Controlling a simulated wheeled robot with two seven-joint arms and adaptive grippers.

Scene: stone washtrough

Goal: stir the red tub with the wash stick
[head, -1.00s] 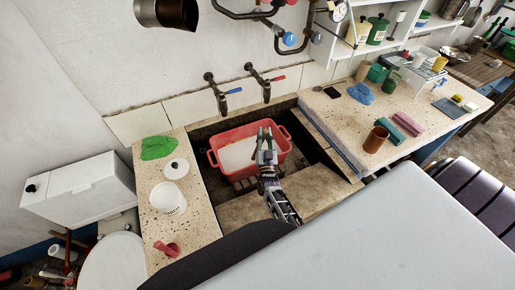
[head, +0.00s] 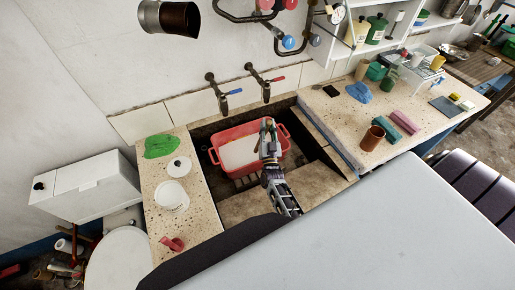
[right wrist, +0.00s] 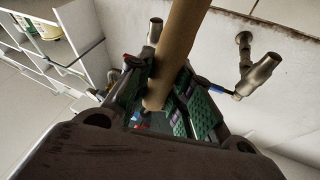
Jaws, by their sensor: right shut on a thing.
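The red tub (head: 236,172) sits in the stone trough and has pale contents. My right gripper (head: 268,126) is over the right part of the tub and partly hides it. In the right wrist view, my right gripper (right wrist: 165,100) is shut on the wash stick (right wrist: 178,45), a plain light-brown rod that runs between the green-padded fingers. In the head view the stick is mostly hidden by the gripper, so I cannot tell whether it touches the contents. My left gripper is not in view.
Two taps, with a blue handle (head: 234,91) and a red handle (head: 277,79), stand behind the tub. A white pot (head: 171,197) and a green cloth (head: 160,146) lie on the left ledge. A brown cup (head: 372,138) stands on the right counter.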

